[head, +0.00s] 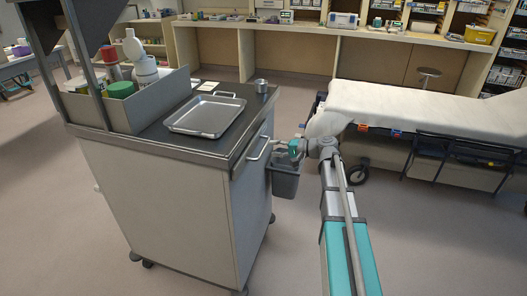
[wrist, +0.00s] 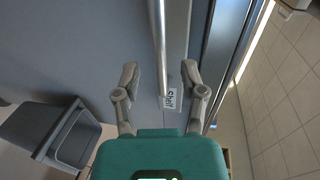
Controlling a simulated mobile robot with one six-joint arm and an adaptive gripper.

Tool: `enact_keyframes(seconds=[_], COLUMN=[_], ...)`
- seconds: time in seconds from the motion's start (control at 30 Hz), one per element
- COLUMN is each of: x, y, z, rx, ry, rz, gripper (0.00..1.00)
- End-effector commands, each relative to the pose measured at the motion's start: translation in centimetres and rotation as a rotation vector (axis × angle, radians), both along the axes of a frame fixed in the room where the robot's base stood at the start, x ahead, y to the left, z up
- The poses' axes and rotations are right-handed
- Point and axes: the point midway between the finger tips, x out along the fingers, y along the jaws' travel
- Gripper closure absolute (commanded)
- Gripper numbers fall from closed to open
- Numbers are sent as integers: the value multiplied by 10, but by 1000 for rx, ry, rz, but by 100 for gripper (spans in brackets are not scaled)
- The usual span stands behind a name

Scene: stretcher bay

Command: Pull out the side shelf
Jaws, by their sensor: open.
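The side shelf shows as a slab edge at the side of the grey trolley, with a metal bar handle (head: 259,149). My gripper (head: 279,143) is at the trolley's right side, close to the handle. In the wrist view my gripper (wrist: 160,72) is open, one finger to each side of the handle's line. Neither finger visibly touches the bar. I cannot tell how deep the bar sits between the fingertips.
A grey bin (head: 285,180) hangs on the trolley side just below my gripper, also at left in the wrist view (wrist: 45,128). A metal tray (head: 207,115) and a small cup (head: 261,86) stand on the trolley top. A stretcher (head: 420,108) stands to the right.

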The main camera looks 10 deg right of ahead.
Motion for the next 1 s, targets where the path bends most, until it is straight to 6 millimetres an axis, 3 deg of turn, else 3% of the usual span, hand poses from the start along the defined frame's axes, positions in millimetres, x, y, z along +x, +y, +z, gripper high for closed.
enact_keyframes(seconds=[0.3,0.77,0.83,1.0], x=[19,22,22,22], y=[32,39,39,38], z=[-9,-9,-9,-9], rx=[0,0,0,0], ry=[0,0,0,0], rz=[2,0,0,0], gripper=[46,46,54,85])
